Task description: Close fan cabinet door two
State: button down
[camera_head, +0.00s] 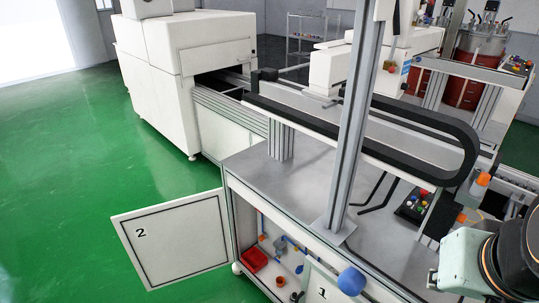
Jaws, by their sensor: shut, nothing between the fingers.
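Cabinet door two (176,241), a white panel with a black border line and the number 2, stands open. It is swung out to the left of the cabinet (229,210), over the green floor. The cabinet opening beside it is uncovered. A white panel numbered 1 (318,285) shows at the bottom edge, partly cut off; I cannot tell how far it is open. Part of my arm shows at the lower right, but my gripper's fingers are not in view.
A red tray (254,260) and small parts lie inside the cabinet. A blue ball (352,282) is near panel 1. An upright metal post (352,140) stands on the worktop. A white machine (188,75) stands behind. Green floor (70,200) is clear at left.

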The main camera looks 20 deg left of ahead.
aim_at(167, 244)
jog(key=j, duration=0.4)
jog(key=k+j+z, duration=0.1)
jog(key=j, duration=0.25)
jog(key=j+z, duration=0.15)
jog(key=j, duration=0.35)
jog(key=k+j+z, duration=0.1)
jog(key=j, duration=0.4)
jog(key=k+j+z, duration=0.15)
jog(key=j, duration=0.3)
jog(key=k+j+z, duration=0.15)
jog(key=j, duration=0.35)
jog(key=k+j+z, duration=0.1)
jog(key=j, duration=0.35)
jog(key=k+j+z, duration=0.15)
jog(key=j, duration=0.3)
jog(key=k+j+z, duration=0.15)
jog(key=j, duration=0.25)
jog(key=k+j+z, duration=0.1)
jog(key=k+j, duration=0.15)
jog(key=j, duration=0.15)
jog(key=k+j+z, duration=0.1)
jog(key=j, duration=0.25)
jog(key=k+j+z, duration=0.15)
jog(key=j, duration=0.2)
jog(key=k+j+z, duration=0.1)
jog(key=j, duration=0.3)
jog(key=k+j+z, duration=0.1)
jog(key=j, duration=0.25)
